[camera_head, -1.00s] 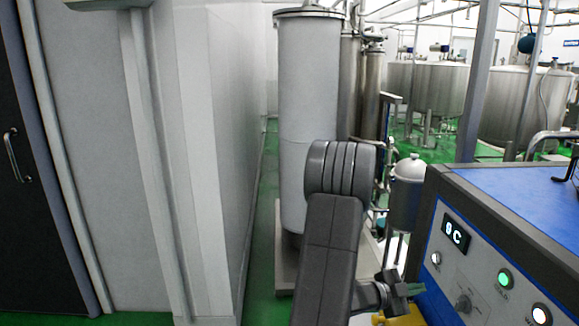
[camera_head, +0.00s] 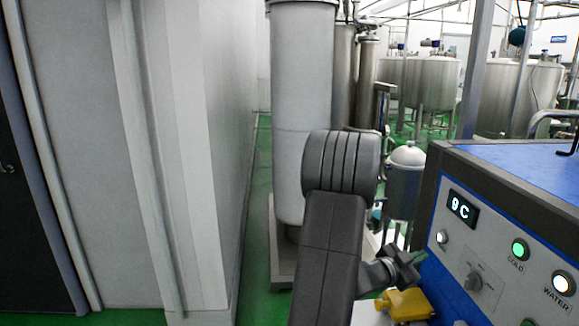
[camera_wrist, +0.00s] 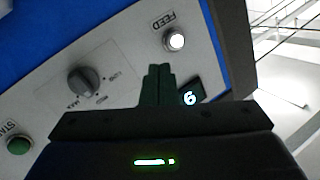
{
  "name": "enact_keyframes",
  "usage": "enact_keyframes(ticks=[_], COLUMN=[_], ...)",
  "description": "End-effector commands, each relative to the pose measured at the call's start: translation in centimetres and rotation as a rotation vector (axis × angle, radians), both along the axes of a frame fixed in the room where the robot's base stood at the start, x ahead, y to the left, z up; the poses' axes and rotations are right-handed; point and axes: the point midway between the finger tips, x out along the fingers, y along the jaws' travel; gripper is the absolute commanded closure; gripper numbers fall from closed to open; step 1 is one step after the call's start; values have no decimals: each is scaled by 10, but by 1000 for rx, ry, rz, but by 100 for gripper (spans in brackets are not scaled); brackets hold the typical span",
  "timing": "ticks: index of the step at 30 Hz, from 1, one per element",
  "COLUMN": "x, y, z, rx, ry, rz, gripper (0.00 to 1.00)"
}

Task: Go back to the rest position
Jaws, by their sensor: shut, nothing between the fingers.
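My gripper (camera_head: 408,264) is at the lower middle right of the head view, small and dark, in front of the left side of a blue and grey control panel. In the wrist view its two dark green fingers (camera_wrist: 157,84) are together with nothing between them. Behind them the panel (camera_wrist: 125,50) shows upside down, with a dark knob (camera_wrist: 88,80), a white FEED button (camera_wrist: 174,40) and a lit display (camera_wrist: 190,97). I cannot tell how far the fingertips are from the panel. My arm links fill the lower middle of the head view.
The blue-topped machine (camera_head: 520,175) stands close on the right, with lit COLD (camera_head: 519,250) and WATER (camera_head: 562,283) buttons. A yellow object (camera_head: 406,304) lies below the gripper. A tall grey column (camera_head: 302,90) stands ahead. A pale wall (camera_head: 190,150) is on the left, with green floor between.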

Motion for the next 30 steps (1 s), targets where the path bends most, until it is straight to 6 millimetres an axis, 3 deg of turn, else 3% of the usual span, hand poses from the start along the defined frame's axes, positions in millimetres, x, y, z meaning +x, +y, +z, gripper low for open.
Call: enact_keyframes(ticks=[12,30], x=[17,20], y=[-3,-3], z=[-5,-2], rx=[-119,-147], ry=[91,113], rz=[73,90], gripper=[100,100])
